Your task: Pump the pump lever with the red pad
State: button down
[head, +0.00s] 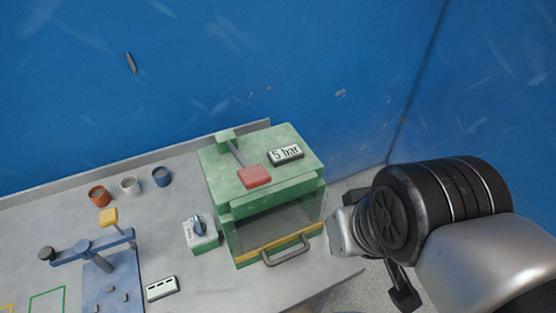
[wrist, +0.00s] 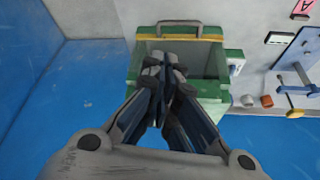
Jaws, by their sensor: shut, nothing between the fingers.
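The pump lever's red pad (head: 255,176) sits on top of the green press (head: 222,170), towards its front edge. Its grey arm (head: 237,152) runs back to a green block (head: 229,134) at the rear of the top. The pad does not show in the wrist view, where my fingers cover much of the press (wrist: 207,90). My gripper (wrist: 166,62) is shut and empty in the wrist view, its fingertips in front of the press. In the head view my wrist is right of the press, and only a dark part of the gripper shows below it.
A "5 bar" display (head: 286,153) is on the press top. Below are an open chamber and a handle (head: 286,251). Left are a blue knob (head: 199,228), a white block (head: 162,288), several cups and a blue fixture (head: 94,254) with a yellow pad. A blue wall (head: 300,70) stands behind.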

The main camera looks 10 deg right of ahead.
jog(key=w+a+r+n+g+p, duration=0.1)
jog(key=w+a+r+p, duration=0.5)
jog(key=w+r+p, duration=0.1)
jog(key=w+a+r+n+g+p, duration=0.2)
jog(key=w+a+r+p, duration=0.4)
jog(key=r, duration=0.6)
jog(key=w+p, duration=0.2)
jog(key=p, duration=0.1)
jog(key=shift+a+p, duration=0.3)
jog(key=shift+a, duration=0.1)
jog(key=b, duration=0.2)
send_over(249, 168)
notch_tip(249, 168, down, 12)
jog(key=shift+s+f, duration=0.1)
jog(key=shift+s, duration=0.05)
jog(key=shift+s+d+f, duration=0.1)
jog(key=shift+s+f, duration=0.2)
jog(key=shift+f, duration=0.3)
